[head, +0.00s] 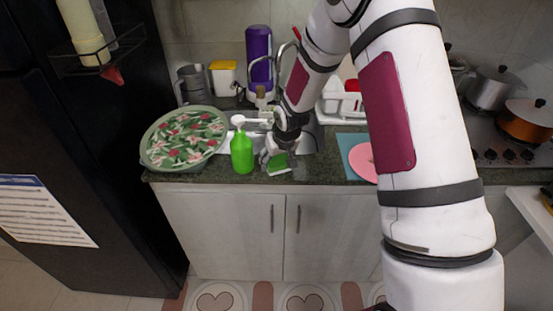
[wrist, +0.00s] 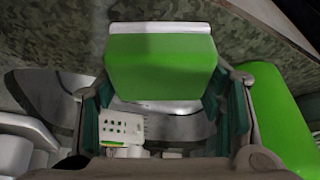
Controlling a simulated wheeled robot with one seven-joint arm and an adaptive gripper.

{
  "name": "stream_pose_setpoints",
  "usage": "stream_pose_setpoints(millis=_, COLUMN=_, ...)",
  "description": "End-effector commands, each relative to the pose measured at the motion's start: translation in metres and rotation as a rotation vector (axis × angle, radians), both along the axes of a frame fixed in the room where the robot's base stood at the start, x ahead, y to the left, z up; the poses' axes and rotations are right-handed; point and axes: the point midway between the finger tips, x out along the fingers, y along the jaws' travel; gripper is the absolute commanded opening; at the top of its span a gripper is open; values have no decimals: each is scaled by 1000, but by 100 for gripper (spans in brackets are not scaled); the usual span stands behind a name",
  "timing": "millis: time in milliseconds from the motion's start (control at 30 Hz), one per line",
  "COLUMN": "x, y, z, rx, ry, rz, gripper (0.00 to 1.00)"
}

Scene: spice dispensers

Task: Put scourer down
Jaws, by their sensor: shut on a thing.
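The green soap bottle (head: 242,153) stands close to my gripper's left. A floral-covered bowl (head: 183,138) is farther left. Behind is the sink (head: 305,143). A blue board with a pink disc (head: 362,160) lies to the right. The counter's front edge is close.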

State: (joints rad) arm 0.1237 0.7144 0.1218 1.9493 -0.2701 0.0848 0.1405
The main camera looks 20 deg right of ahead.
Motion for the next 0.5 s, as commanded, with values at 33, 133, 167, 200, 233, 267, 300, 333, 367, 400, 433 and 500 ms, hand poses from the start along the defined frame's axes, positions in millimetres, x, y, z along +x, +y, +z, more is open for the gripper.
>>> stream_pose_setpoints(millis=33, x=-2, y=0, z=-7, rx=1, ry=11, rz=-1, gripper=69)
stream_pose_setpoints(millis=133, x=-3, y=0, z=-8, rx=1, ry=13, rz=-1, gripper=82)
stream_pose_setpoints(millis=167, x=-3, y=0, z=-8, rx=1, ry=13, rz=-1, gripper=82)
stream_pose_setpoints(millis=200, x=-3, y=0, z=-8, rx=1, ry=13, rz=-1, gripper=82)
stream_pose_setpoints(millis=233, x=-3, y=0, z=-7, rx=1, ry=13, rz=-1, gripper=82)
stream_pose_setpoints(millis=267, x=-3, y=0, z=-7, rx=1, ry=12, rz=-1, gripper=82)
stream_pose_setpoints(millis=300, x=-3, y=0, z=-7, rx=1, ry=12, rz=-1, gripper=82)
stream_pose_setpoints(millis=333, x=-3, y=0, z=-7, rx=1, ry=11, rz=-1, gripper=82)
stream_pose_setpoints(millis=367, x=-3, y=0, z=-6, rx=1, ry=11, rz=-1, gripper=82)
stream_pose_setpoints(millis=400, x=-2, y=0, z=-5, rx=1, ry=10, rz=-1, gripper=82)
stream_pose_setpoints(millis=433, x=-2, y=0, z=-4, rx=1, ry=10, rz=-1, gripper=82)
stream_pose_setpoints(millis=500, x=-2, y=-1, z=1, rx=0, ry=8, rz=-2, gripper=82)
